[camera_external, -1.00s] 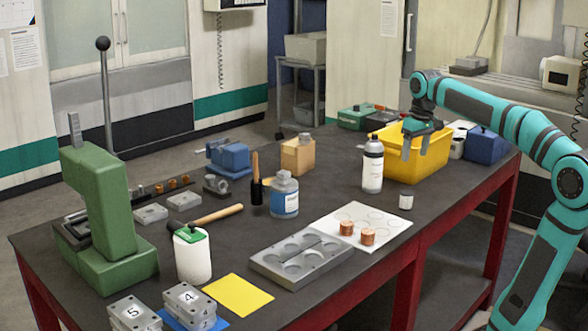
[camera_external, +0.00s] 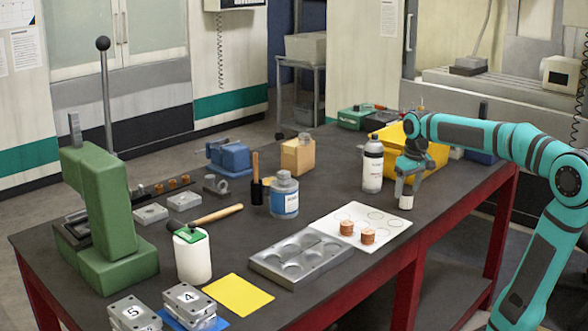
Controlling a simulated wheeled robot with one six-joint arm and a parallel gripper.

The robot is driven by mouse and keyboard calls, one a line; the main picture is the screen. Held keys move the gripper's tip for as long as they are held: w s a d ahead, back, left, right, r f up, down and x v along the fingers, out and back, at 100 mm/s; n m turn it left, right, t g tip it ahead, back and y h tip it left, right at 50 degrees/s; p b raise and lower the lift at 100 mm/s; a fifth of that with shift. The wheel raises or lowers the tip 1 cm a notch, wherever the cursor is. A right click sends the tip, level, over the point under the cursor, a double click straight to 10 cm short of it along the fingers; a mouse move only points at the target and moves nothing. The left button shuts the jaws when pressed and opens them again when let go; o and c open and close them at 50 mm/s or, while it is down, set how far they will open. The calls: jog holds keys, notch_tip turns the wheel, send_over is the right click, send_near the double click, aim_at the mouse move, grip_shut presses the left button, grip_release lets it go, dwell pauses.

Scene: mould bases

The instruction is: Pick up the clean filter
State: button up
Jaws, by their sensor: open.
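A small white cylinder (camera_external: 406,203), possibly the clean filter, stands upright on the dark table by its front edge, right of a white spray bottle (camera_external: 373,166). My gripper (camera_external: 407,190) points down right over it, its fingers open at the cylinder's upper part. I cannot tell whether they touch it. Two copper-coloured cylinders (camera_external: 367,236) stand on a white sheet with circles (camera_external: 385,219), nearer the camera; no label shows which item is a filter.
A yellow bin (camera_external: 430,158) stands just behind my gripper, and the spray bottle is close on its left. A grey mould plate (camera_external: 298,262), a blue-labelled bottle (camera_external: 284,196) and a green press (camera_external: 100,215) stand farther left. The table around the white cylinder's front is clear.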

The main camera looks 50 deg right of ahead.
aim_at(407, 192)
notch_tip(407, 192, down, 4)
jog(key=shift+w+a, duration=0.1)
jog(key=shift+w, duration=0.05)
jog(key=c, duration=1.1)
jog(key=shift+r, duration=0.15)
